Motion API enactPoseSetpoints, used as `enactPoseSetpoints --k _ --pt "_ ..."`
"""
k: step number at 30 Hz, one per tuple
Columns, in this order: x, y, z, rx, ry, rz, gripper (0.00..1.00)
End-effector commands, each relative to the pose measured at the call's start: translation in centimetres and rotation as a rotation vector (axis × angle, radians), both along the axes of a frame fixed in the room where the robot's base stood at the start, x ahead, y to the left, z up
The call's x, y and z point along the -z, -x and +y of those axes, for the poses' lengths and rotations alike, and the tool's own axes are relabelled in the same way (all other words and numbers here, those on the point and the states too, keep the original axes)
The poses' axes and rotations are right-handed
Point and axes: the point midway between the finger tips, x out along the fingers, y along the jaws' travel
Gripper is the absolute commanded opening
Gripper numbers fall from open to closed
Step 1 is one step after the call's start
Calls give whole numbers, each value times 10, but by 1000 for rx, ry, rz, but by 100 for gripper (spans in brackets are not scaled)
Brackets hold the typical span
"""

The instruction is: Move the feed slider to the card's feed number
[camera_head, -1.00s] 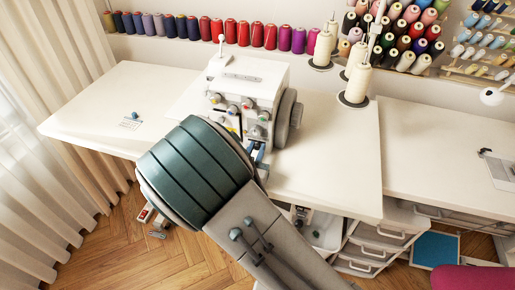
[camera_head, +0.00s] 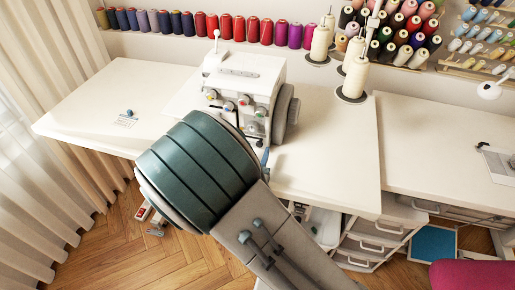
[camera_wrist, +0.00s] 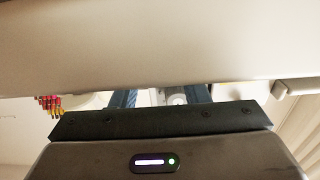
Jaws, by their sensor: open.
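The white serger (camera_head: 243,72) stands on the white table, with several coloured dials on its front and a dark-grey handwheel at its right. My arm covers its lower front, and I cannot make out the feed slider or its scale. A small card (camera_head: 125,122) lies on the table to the left, with a small blue object at its upper edge; its writing is too small to read. My gripper (camera_wrist: 160,97) shows two blue fingers apart with a pale part visible between them. In the head view it is mostly hidden behind my arm, close to the serger's lower front.
Cream thread cones (camera_head: 354,78) stand behind the serger to the right. A row of coloured spools (camera_head: 212,27) lines the back wall. Drawers (camera_head: 375,240) sit under the table. The left part of the tabletop (camera_head: 95,95) is mostly clear.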

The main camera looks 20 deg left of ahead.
Motion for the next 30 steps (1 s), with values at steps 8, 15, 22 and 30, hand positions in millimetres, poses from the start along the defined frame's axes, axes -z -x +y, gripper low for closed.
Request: enactPoseSetpoints --k 8,15,22,30 --pt "0 65 1 -5 -1 2 41" --pt "0 106 0 -3 -1 1 41" --pt "0 119 0 0 -1 -1 41" --pt "0 119 0 0 0 0 41"
